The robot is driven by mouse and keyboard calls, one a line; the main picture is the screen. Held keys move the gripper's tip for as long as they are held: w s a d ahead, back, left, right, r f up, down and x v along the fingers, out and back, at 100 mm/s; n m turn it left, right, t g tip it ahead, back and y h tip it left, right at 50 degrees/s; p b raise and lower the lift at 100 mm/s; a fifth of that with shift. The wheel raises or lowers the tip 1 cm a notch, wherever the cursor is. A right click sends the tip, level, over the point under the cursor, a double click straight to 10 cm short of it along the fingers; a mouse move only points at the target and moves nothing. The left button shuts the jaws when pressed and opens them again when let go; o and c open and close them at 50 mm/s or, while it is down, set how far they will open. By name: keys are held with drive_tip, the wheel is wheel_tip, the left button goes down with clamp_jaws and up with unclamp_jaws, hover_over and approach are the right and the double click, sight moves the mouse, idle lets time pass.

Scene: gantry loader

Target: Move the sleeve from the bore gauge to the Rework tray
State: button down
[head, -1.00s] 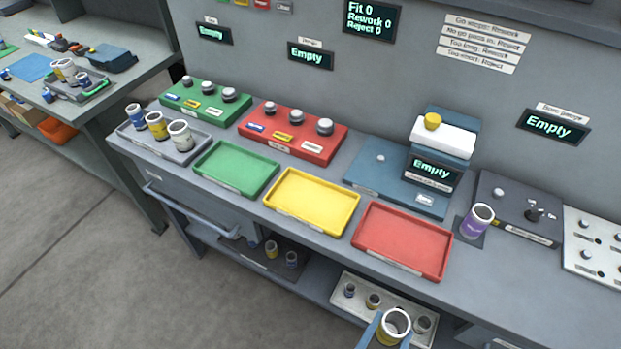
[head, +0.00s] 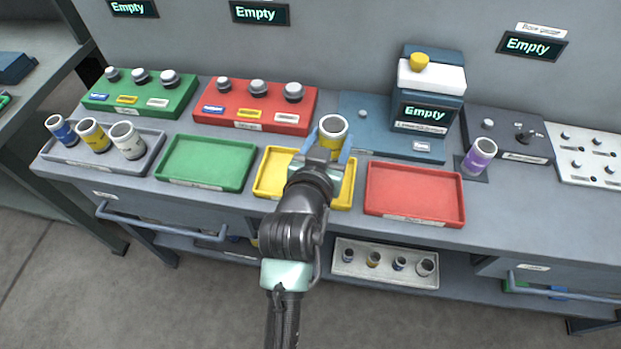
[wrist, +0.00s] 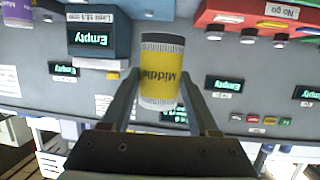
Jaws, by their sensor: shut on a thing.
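A white sleeve with a yellow band (head: 331,139) is held upright in my gripper (head: 330,152). In the wrist view the sleeve (wrist: 162,78) reads "Middle" and sits between both fingers (wrist: 160,90). The gripper and sleeve show over the back right part of the yellow tray (head: 268,190), partly hiding it; their height above it is hard to judge. The yellow tray looks empty where visible; its label is too small to read. The bore gauge (head: 510,137) is at the right, with nothing yellow on it, and its display (head: 533,46) reads "Empty".
A purple-banded sleeve (head: 478,157) stands on a dark pad beside the bore gauge. An empty green tray (head: 205,162) and an empty red tray (head: 414,193) flank the yellow one. A grey tray (head: 75,163) with three sleeves is at left. Red (head: 250,120) and green gauge blocks stand behind.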

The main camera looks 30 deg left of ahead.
wheel_tip(320, 180, down, 10)
drive_tip(key=shift+a+r+b, duration=0.15)
drive_tip(key=shift+r+b, duration=0.1)
drive_tip(key=shift+b, duration=0.2)
drive_tip(key=shift+f, duration=0.2)
drive_tip(key=shift+c, duration=0.8)
unclamp_jaws()
drive_tip(key=shift+r, duration=0.1)
